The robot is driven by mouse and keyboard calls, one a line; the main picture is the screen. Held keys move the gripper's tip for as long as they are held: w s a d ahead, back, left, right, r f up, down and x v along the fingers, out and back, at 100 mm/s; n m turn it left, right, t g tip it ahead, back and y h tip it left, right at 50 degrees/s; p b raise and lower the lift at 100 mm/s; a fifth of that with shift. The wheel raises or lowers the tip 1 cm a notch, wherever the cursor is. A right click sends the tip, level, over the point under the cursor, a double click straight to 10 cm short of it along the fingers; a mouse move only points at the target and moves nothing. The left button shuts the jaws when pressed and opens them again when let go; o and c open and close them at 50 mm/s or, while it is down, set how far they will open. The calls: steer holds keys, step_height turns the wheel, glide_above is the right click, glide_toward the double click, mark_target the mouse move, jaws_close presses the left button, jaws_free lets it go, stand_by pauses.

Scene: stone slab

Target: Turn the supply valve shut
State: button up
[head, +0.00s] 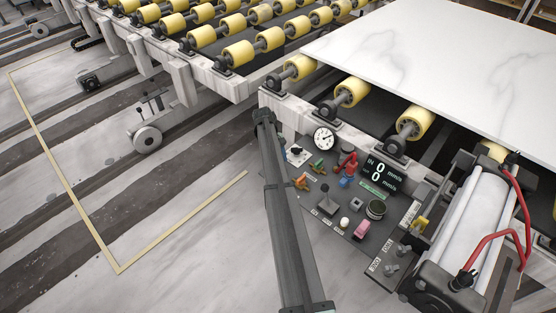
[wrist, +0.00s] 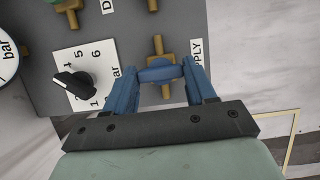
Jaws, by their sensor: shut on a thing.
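In the wrist view the supply valve has a brass body (wrist: 157,45) running up and down the picture and a blue handle (wrist: 158,73) lying across it. My gripper (wrist: 161,76) has its two blue fingers shut on the handle's ends, one on each side. The lower brass end shows between the fingers. The label beside the valve is partly covered by the right finger, leaving "PPLY" readable. In the head view my arm hides the valve and the fingertips.
A black selector knob (wrist: 73,85) on a numbered white plate sits close left of my gripper. The control panel (head: 338,207) also carries a pressure gauge (head: 323,138), a green-handled valve (head: 318,166), an orange-handled valve (head: 303,183), a joystick (head: 326,202) and several buttons. A white slab (head: 440,55) lies on rollers behind.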

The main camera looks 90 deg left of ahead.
steer(key=o, duration=1)
steer(key=shift+o, duration=0.2)
steer(key=v, duration=1.4)
steer(key=shift+f, duration=0.1)
